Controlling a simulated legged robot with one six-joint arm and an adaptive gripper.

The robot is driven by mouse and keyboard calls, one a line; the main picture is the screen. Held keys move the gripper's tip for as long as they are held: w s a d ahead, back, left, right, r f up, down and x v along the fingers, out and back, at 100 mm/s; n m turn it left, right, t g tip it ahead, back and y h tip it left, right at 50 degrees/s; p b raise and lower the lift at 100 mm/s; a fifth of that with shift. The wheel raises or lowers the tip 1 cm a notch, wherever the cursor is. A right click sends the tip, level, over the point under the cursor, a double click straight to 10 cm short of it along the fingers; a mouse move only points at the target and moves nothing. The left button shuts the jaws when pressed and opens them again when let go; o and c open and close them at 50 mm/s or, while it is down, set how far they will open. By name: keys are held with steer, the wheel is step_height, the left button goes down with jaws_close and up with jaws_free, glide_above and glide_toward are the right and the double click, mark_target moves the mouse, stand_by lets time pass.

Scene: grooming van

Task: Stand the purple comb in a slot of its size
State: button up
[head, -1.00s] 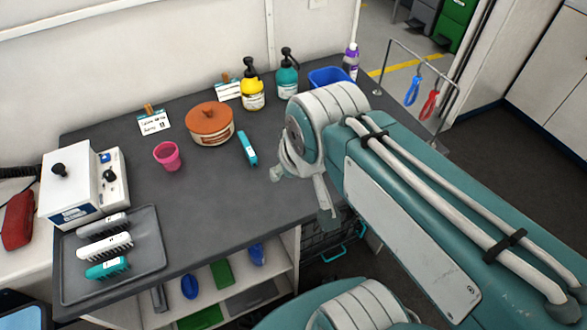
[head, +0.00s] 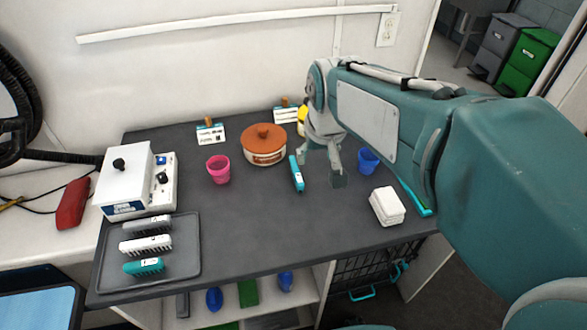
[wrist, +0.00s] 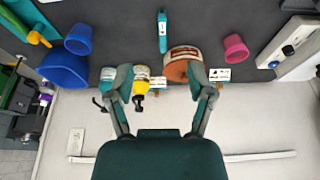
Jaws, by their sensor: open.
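I see no purple comb in either current view. A grey tray (head: 190,270) at the table's front left holds three toothed pieces with small labels: a grey one (head: 147,224), a white one (head: 146,245) and a teal one (head: 144,267). I cannot tell whether they have slots. My gripper (head: 322,168) is over the back right of the table, near a slim teal item (head: 296,174) with a white label. In the wrist view my gripper (wrist: 164,84) has its fingers wide apart with nothing held between them.
A terracotta-lidded pot (head: 264,146), pink cup (head: 218,170), blue cup (head: 368,160) and white stack (head: 387,206) stand on the table. A white machine (head: 128,180) is at the left. A large blue container (wrist: 62,70) shows in the wrist view. The table's front middle is clear.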

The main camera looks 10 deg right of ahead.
steer(key=g, duration=0.2)
glide_toward(296, 169)
steer(key=f, duration=0.7)
steer(key=w+f, duration=0.1)
steer(key=f, duration=0.2)
steer(key=shift+w+f, duration=0.1)
steer(key=shift+f, duration=0.25)
jaws_close()
